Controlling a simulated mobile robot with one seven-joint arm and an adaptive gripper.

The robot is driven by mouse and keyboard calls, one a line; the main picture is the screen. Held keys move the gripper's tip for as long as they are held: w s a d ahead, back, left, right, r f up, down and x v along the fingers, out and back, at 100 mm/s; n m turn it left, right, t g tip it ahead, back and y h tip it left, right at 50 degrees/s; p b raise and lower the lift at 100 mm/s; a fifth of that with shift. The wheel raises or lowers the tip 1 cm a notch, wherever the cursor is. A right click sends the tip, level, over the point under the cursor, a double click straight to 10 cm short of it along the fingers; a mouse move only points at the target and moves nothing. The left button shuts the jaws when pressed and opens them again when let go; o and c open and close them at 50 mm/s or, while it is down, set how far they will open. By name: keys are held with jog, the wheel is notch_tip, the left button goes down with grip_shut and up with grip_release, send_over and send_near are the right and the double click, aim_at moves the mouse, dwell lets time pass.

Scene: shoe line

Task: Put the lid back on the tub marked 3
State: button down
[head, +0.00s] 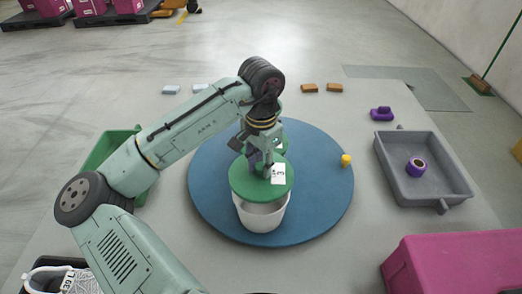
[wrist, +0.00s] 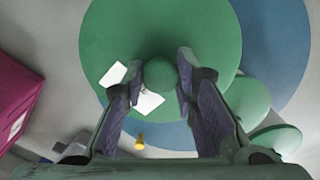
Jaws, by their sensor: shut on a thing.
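My gripper (head: 262,165) is shut on the knob of a round green lid (head: 246,186). In the wrist view the knob (wrist: 160,75) sits between the two fingers and the lid (wrist: 110,35) spreads beyond them. A white label (head: 278,173) with a dark mark, which looks like a 3, shows at the lid. The lid is over a white tub (head: 262,217); part of the tub's open mouth shows below the lid's front edge. The lid appears raised off the rim. Other green lids (wrist: 248,100) show beside it in the wrist view, partly hidden behind my gripper in the head view.
The tub stands on a round blue mat or turntable (head: 325,205). A small yellow object (head: 346,160) is at its right edge. A grey tray (head: 440,180) holding a purple ring (head: 416,167) and a magenta box (head: 450,265) are right. A green crate (head: 103,152) is left, behind my arm.

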aim_at(261, 175)
jog(key=shift+s+f+b, duration=0.2)
jog(key=shift+f+b, duration=0.15)
jog(key=shift+f, duration=0.05)
notch_tip(261, 175, down, 4)
jog(key=b, duration=0.3)
jog(key=shift+f+b, duration=0.4)
jog(key=shift+f, duration=0.3)
jog(key=shift+p, duration=0.45)
dwell(0.5)
jog(key=shift+f+p, duration=0.15)
jog(key=shift+p, duration=0.15)
dwell(1.4)
jog(key=c, duration=1.2)
grip_release()
jog(key=shift+o, duration=0.2)
